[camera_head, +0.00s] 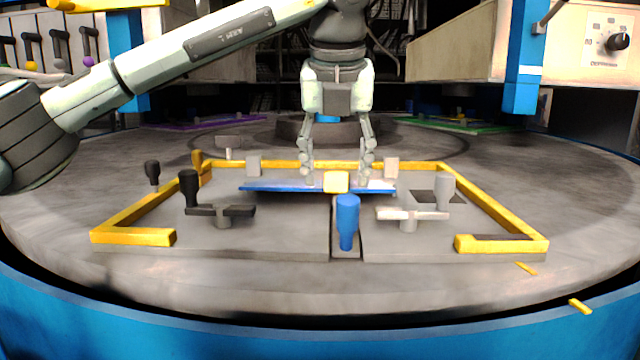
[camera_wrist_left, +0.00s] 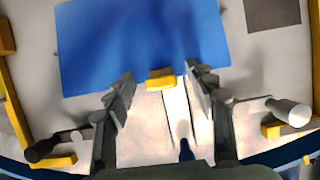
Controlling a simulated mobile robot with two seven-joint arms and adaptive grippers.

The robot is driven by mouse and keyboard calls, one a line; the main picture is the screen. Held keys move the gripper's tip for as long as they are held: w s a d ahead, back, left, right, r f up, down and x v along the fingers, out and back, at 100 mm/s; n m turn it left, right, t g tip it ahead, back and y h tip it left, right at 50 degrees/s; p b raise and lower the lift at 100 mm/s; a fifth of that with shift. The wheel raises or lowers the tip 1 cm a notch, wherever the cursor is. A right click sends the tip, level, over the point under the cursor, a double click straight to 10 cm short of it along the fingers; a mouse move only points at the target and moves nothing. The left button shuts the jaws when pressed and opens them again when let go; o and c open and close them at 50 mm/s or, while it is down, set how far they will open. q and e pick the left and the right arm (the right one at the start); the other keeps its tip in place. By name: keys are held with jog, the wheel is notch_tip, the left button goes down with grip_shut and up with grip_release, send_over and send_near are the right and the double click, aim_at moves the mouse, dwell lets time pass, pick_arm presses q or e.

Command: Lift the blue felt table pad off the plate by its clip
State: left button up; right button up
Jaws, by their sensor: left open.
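The blue felt table pad (camera_head: 275,186) shows edge-on over the middle of the grey plate (camera_head: 270,243). In the left wrist view the pad (camera_wrist_left: 140,45) is a broad blue sheet. Its yellow clip (camera_head: 336,181) sits at the pad's near edge; it also shows in the left wrist view (camera_wrist_left: 160,78). My left gripper (camera_head: 337,184) points down, open, with one finger on each side of the clip. A gap shows between the clip and each finger (camera_wrist_left: 160,74). I cannot tell whether the fingertips touch the pad. My right gripper is not in view.
Yellow rails (camera_head: 135,237) frame the plate. A blue-handled lever (camera_head: 347,215) stands just in front of the clip. A black-handled clamp (camera_head: 189,188) is at left and a grey-handled one (camera_head: 443,190) at right.

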pick_arm(q)
grip_shut()
dwell(0.4)
